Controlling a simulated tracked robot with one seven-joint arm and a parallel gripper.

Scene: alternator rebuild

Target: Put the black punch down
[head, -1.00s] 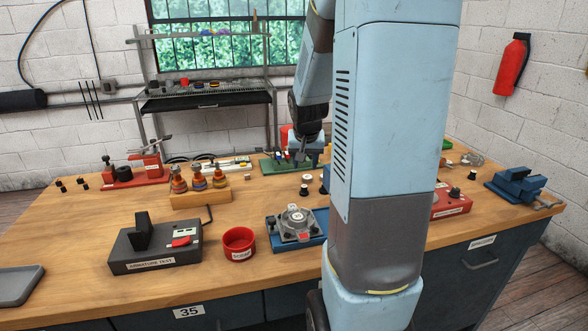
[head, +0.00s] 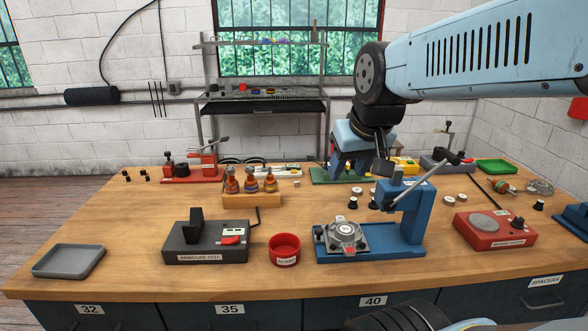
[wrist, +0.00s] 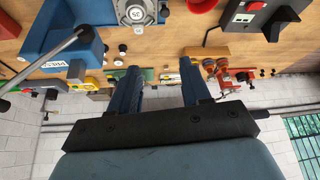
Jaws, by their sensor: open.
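My gripper (wrist: 158,78) is open in the wrist view, its two blue fingers well apart with nothing held between them. In the head view my gripper (head: 352,160) points down over the back of the bench, above a green rack (head: 321,177) that holds small upright tools. The gripper partly hides this rack. I cannot make out which piece, if any, is the black punch; it may be hidden by the gripper or too small to tell.
A blue press (head: 412,215) with a long lever stands in front of the gripper. A red scrap bin (head: 285,250), armature tester (head: 190,243), wooden stand (head: 250,201) and red unit (head: 494,230) surround it. A grey tray (head: 68,261) lies front left, with bare bench around it.

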